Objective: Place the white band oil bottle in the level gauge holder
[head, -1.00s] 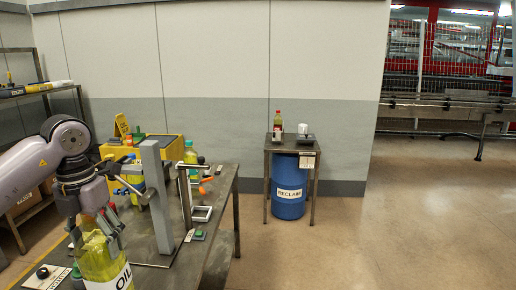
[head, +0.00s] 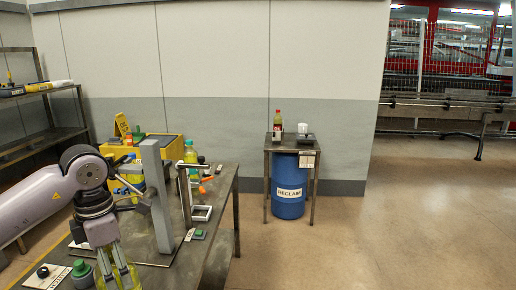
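My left gripper (head: 120,270) points down at the bottom left of the head view, with its fingers around a yellow oil bottle (head: 128,281). Only the upper part of the bottle shows; its white band is below the picture edge. A grey upright post (head: 156,195) stands on the workbench (head: 222,205) just right of the gripper. I cannot tell which fixture is the level gauge holder. My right gripper is not in view.
A green-capped bottle (head: 190,157) stands at the bench's back. A green cap (head: 82,268) and black knob (head: 43,271) are left of the gripper. A small table (head: 292,145) carries a red-capped bottle (head: 277,121) and white cup (head: 303,129). The floor right is clear.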

